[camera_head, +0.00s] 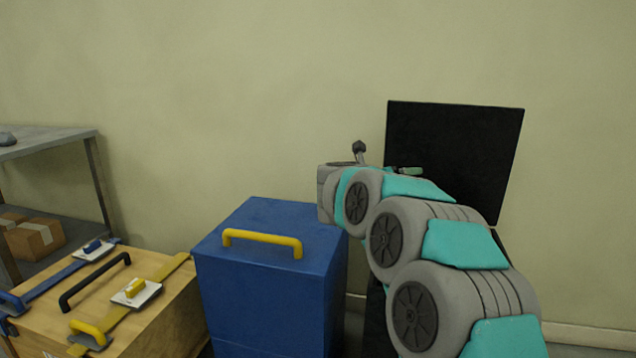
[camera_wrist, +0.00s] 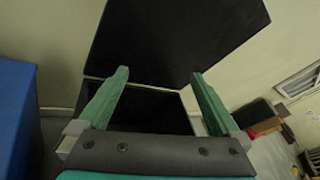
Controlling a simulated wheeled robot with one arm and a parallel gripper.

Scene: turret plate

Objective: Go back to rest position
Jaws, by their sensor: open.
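My gripper (camera_wrist: 160,75) is open in the wrist view, its two green fingers spread apart with nothing between them. Below and beyond the fingers is an open black box (camera_wrist: 150,109) with its black lid (camera_wrist: 175,40) raised. In the head view my arm stretches forward on the right, and only a bit of green finger shows past it, in front of the raised black lid (camera_head: 455,150). The rest of the gripper and most of the black box are hidden behind my arm there.
A blue box (camera_head: 265,300) with a yellow handle (camera_head: 262,241) stands just left of my arm. Left of it is a wooden box (camera_head: 165,325) with straps and handles. A grey shelf (camera_head: 50,140) holding cardboard boxes (camera_head: 35,238) stands far left. A wall runs behind.

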